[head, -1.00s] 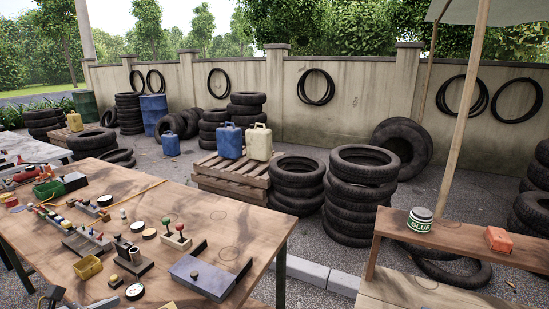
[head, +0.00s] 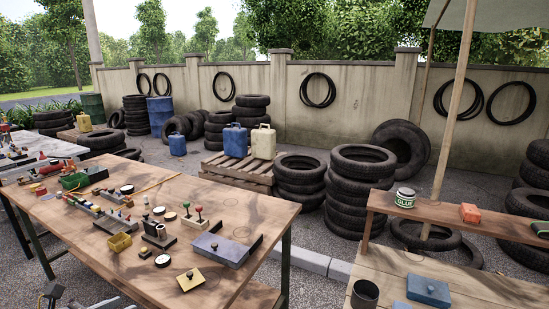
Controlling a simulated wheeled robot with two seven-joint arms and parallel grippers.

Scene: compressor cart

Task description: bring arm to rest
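Neither of my grippers shows clearly in the head view. A small dark grey part (head: 53,291) with a thin cable stands at the lower left, in front of the table; I cannot tell whether it belongs to my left arm. The wooden table (head: 262,207) fills the left and middle foreground. On it are a blue-grey box (head: 219,249), a yellow bin (head: 120,242), a yellow plate with a knob (head: 190,280) and a block with red and green knobs (head: 195,221). No compressor cart is recognisable.
A wooden shelf (head: 440,225) at the right bears a glue tin (head: 405,198) and an orange box (head: 470,213). Below it are a dark cup (head: 365,294) and a blue box (head: 428,290). Tyre stacks (head: 361,195) stand behind. Gravel shows between table and shelf.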

